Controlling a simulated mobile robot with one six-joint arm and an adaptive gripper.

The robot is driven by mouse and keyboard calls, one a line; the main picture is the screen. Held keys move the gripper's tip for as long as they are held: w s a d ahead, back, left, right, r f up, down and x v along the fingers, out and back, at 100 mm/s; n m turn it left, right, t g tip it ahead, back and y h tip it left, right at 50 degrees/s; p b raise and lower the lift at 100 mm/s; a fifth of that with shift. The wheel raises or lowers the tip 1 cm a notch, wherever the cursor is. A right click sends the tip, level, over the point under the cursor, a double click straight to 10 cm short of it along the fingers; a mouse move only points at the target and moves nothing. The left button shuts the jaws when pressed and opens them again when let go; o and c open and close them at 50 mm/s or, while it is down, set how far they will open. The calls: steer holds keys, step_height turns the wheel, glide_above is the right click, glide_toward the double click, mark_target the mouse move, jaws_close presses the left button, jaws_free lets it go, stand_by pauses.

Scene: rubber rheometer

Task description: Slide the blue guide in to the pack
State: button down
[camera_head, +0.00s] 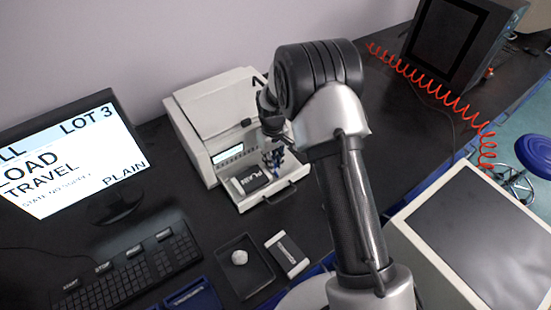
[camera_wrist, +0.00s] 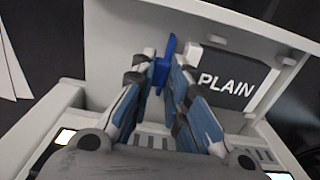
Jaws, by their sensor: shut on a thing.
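The blue guide (camera_wrist: 164,62) stands upright between my gripper's fingers in the wrist view. My gripper (camera_wrist: 165,82) is shut on it, over the pulled-out drawer of the white machine. The pack is a dark block marked PLAIN (camera_wrist: 228,80), just right of the fingers in the wrist view. The guide is mostly hidden by the fingers there.
The white machine (camera_head: 205,115) stands behind the drawer (camera_head: 285,188). In front are a black tray (camera_head: 262,284) with a pale lump and another dark-and-white block (camera_head: 287,254). A monitor (camera_head: 75,150) and keyboard (camera_head: 120,275) are at left. A red coiled hose lies at upper right.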

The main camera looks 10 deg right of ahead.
steer(key=c, duration=1.6)
jaws_free()
steer(key=shift+o, duration=0.2)
steer(key=shift+d, duration=0.1)
steer(key=shift+w+d, duration=0.2)
steer(key=shift+d, duration=0.1)
steer(key=w+d, duration=0.1)
steer(key=d, duration=0.2)
steer(key=w+d+b, duration=0.1)
steer(key=d, duration=0.1)
steer(key=shift+w+d+f, duration=0.1)
steer(key=shift+w+d, duration=0.1)
steer(key=shift+w, duration=0.1)
step_height(320, 180, up, 17)
steer(key=p, duration=0.5)
steer(key=s+r+m+p, duration=0.1)
steer(key=s+r, duration=0.3)
steer(key=r, duration=0.2)
steer(key=s+r+m+t+p, duration=0.1)
steer(key=s+r+p, duration=0.1)
steer(key=s+r, duration=0.2)
steer(key=shift+s+d+r, duration=0.15)
steer(key=shift+s+r, duration=0.25)
steer(key=shift+r, duration=1.25)
